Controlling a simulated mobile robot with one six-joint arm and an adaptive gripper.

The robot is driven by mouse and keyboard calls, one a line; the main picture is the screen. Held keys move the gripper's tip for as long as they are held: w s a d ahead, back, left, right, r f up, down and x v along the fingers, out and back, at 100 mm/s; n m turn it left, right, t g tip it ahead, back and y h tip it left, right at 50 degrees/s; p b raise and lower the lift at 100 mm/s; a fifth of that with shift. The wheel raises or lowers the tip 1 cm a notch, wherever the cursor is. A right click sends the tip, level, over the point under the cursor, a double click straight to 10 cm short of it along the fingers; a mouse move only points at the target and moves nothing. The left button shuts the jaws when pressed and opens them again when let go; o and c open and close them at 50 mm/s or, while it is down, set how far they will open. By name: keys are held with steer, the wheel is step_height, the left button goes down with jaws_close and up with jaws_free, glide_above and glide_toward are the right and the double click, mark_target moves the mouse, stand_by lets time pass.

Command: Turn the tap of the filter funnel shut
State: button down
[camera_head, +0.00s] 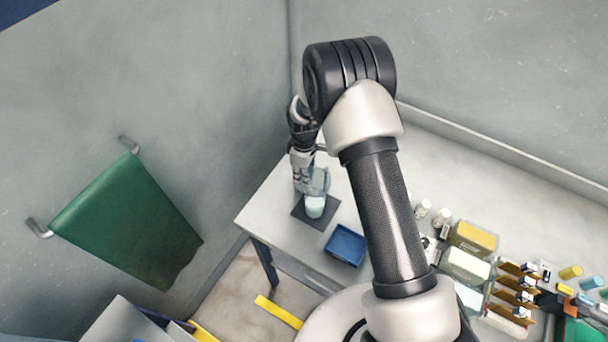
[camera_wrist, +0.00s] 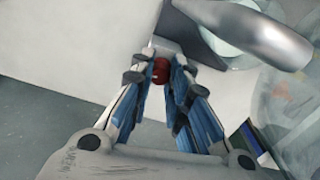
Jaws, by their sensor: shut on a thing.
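My gripper (camera_head: 305,178) reaches down at the table's left end, beside the filter funnel (camera_head: 319,183), a greyish piece largely hidden by my gripper. A pale blue-white cup (camera_head: 315,207) stands on a dark square mat (camera_head: 328,217) below it. In the wrist view my gripper (camera_wrist: 159,76) has its fingers closed on a small dark red piece (camera_wrist: 160,68), which looks like the tap. A shiny silver rounded part (camera_wrist: 262,40) lies just to the upper right of the fingertips. The tap's exact angle cannot be made out.
A blue tray (camera_head: 346,246) sits near the table's front edge, right of the mat. Bottles, yellow-topped boxes (camera_head: 473,237) and a rack (camera_head: 515,290) crowd the right side. A green cloth (camera_head: 130,222) hangs on the left wall. The wall corner is close behind my gripper.

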stand_by(0.4)
steer(key=c, duration=1.5)
jaws_free()
steer(key=shift+r, duration=0.1)
step_height(320, 180, up, 12)
steer(key=shift+f, duration=0.1)
